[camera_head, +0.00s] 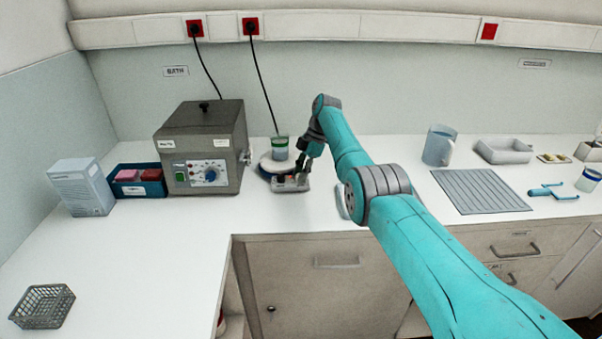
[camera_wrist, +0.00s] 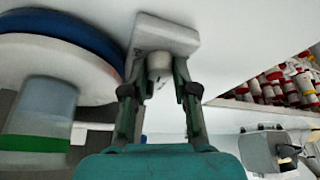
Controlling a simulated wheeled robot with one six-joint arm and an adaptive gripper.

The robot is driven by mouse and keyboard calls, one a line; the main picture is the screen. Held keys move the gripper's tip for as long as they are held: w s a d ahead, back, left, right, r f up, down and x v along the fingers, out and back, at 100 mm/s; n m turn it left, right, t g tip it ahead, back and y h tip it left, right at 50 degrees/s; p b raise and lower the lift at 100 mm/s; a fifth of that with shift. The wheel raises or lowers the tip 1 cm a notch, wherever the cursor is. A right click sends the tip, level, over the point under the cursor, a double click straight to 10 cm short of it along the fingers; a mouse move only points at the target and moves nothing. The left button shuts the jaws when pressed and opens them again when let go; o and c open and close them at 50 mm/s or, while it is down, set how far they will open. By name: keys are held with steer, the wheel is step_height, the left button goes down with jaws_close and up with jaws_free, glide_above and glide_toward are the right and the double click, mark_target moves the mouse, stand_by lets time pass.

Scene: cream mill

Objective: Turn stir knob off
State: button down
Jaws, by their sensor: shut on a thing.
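The stirrer stands on the counter against the back wall, with a round white plate (camera_head: 267,165) and a low pale control block (camera_head: 294,187) at its front. A beaker with a green band (camera_head: 280,148) stands on the plate. My gripper (camera_head: 303,174) reaches down to the right part of the control block. In the wrist view, my gripper (camera_wrist: 160,78) has its two fingers closed on a small pale round knob (camera_wrist: 159,62) on the block (camera_wrist: 165,36). The beaker (camera_wrist: 42,115) and plate rim show at left there. The knob's pointer mark cannot be read.
A grey bath unit (camera_head: 203,148) with its own dial stands left of the stirrer. A blue tray (camera_head: 138,180), white box (camera_head: 82,187) and wire basket (camera_head: 43,306) are further left. A jug (camera_head: 439,146) and grey ridged mat (camera_head: 480,190) are at right.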

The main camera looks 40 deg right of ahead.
steer(key=c, duration=0.9)
jaws_free()
steer(key=v, duration=0.7)
steer(key=shift+r, duration=0.25)
